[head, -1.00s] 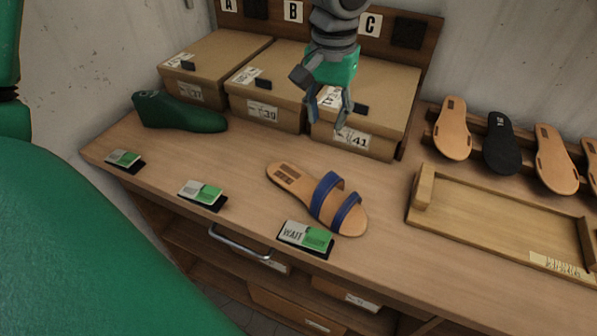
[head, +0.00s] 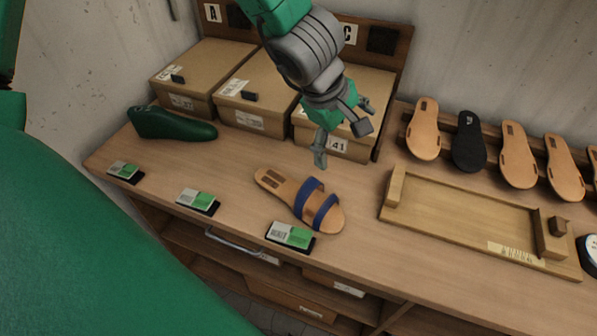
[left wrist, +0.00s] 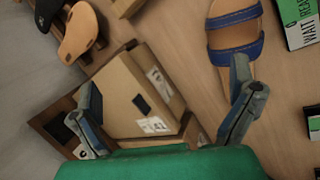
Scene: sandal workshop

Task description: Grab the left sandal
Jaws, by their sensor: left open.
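A tan sandal with two blue straps (head: 311,201) lies sole-down on the wooden bench (head: 240,160), its strapped end toward the right front. It also shows at the top of the left wrist view (left wrist: 235,35), partly cut off by the frame edge. My left gripper (head: 341,142) is open and empty, above the bench just behind the sandal and in front of the box marked 41. In the left wrist view its fingers (left wrist: 165,105) are spread wide, with one fingertip overlapping the sandal's near end. I cannot tell contact there. My right gripper is not in view.
Cardboard boxes (head: 255,90) stand at the back, beside a green shoe last (head: 170,124). Several label cards, one (head: 291,236) close to the sandal, line the front edge. A wooden tray (head: 450,216) and a rack of soles (head: 518,155) are on the right.

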